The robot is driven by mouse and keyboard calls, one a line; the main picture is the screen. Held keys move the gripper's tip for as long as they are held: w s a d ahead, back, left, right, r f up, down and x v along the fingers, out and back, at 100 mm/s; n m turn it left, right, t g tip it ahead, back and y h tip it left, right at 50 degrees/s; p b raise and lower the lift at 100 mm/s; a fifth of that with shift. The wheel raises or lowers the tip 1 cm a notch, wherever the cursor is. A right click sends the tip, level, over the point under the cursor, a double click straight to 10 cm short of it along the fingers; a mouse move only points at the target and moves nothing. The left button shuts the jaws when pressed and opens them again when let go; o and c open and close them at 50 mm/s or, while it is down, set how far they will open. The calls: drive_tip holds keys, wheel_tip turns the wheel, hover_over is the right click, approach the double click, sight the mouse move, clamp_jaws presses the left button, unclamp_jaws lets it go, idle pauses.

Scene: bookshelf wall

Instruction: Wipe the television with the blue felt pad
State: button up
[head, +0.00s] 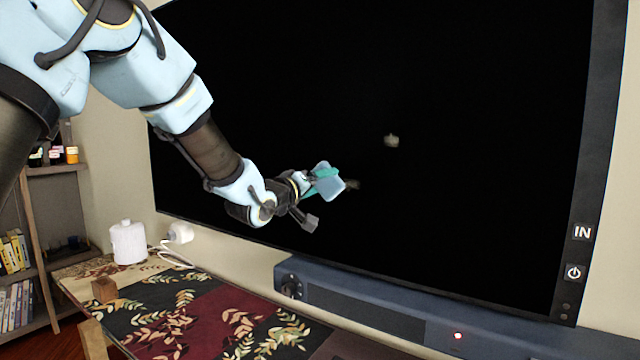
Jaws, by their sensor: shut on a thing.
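The television (460,90) is a large black screen on the wall, filling the middle and right of the head view. Two small pale smudges show on it: one (391,140) right of my gripper, and one (353,184) just beside the pad, partly hidden. My gripper (312,180) is in front of the lower left part of the screen. It is shut on the light blue felt pad (329,183), which is tilted. A teal part shows across the pad. I cannot tell whether the pad touches the screen.
A blue-grey soundbar (380,307) runs below the screen. A bookshelf (42,215) stands at the left.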

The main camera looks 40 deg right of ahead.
drive_tip(key=shift+x, duration=1)
drive_tip(key=shift+s, duration=0.1)
